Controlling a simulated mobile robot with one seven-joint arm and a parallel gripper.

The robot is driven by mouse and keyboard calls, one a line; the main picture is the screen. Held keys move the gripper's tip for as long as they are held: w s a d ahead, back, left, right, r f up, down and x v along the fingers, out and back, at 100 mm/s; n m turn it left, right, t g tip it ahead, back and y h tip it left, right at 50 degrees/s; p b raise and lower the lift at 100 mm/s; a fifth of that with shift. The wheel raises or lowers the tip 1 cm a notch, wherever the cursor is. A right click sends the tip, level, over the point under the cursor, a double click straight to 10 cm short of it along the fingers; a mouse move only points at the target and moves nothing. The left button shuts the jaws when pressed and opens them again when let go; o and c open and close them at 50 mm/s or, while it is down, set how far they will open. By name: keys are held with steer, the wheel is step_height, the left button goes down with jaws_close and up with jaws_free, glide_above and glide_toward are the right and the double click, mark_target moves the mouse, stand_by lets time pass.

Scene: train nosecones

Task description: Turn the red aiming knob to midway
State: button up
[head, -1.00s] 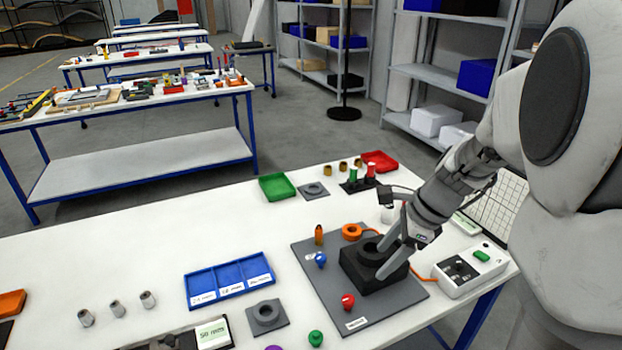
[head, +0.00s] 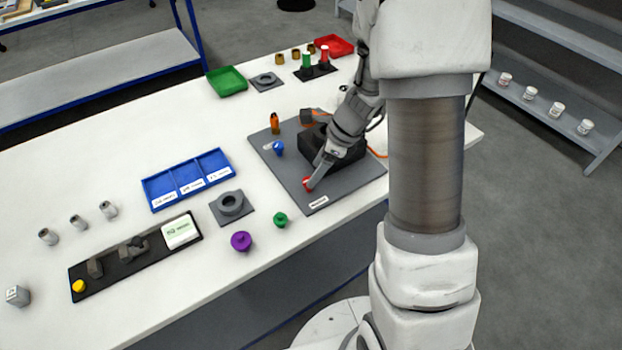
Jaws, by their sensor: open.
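The red aiming knob (head: 307,183) stands near the front left edge of a grey base plate (head: 275,155). My gripper (head: 312,180) points down at the knob, with its fingers at or right beside it. The jaws are open; whether a finger touches the knob cannot be told. My gripper and wrist hide part of the knob, so its pointing direction does not show. A blue knob (head: 278,148) stands farther back on the same plate. A black block (head: 349,154) on the plate is partly hidden behind my gripper.
An orange peg (head: 274,123) stands at the plate's back. A green knob (head: 280,220), a purple knob (head: 241,241) and a grey ring fixture (head: 231,204) are left of the plate. A blue tray (head: 147,190) lies farther left. Clear table lies between tray and plate.

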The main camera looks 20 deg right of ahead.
steer(key=shift+x, duration=1.9)
jaws_close()
